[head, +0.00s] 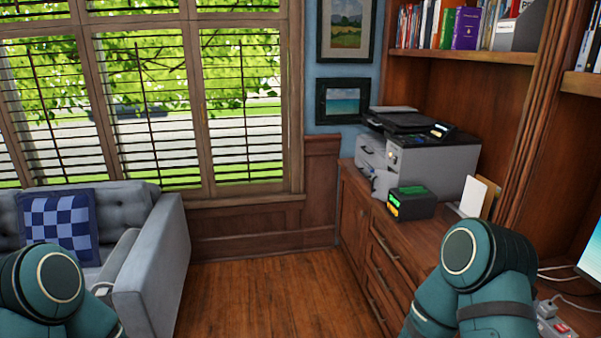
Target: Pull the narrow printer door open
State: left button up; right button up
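The printer (432,165) is grey and white with a dark top. It stands on the wooden cabinet at the right, near the corner by the window. Its front faces left and shows at a steep angle. A small pale panel (380,184) is low on that front and seems to stick out a little; I cannot tell whether it is the narrow door. Parts of my two arms show at the bottom left and bottom right, well short of the printer. Neither gripper's fingers show.
A small black box (418,207) with coloured labels sits in front of the printer. The wooden cabinet (354,212) has drawers with handles facing the floor. A grey sofa (160,262) is at left. The wooden floor (262,295) between them is clear.

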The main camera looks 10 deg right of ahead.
aim_at(383, 179)
jog(key=i, duration=3.05)
jog(key=i+z, duration=0.2)
jog(key=z, duration=0.2)
jog(key=i+z, duration=0.15)
jog(key=z, duration=0.25)
jog(key=i+j+z, duration=0.15)
jog(key=z, duration=0.25)
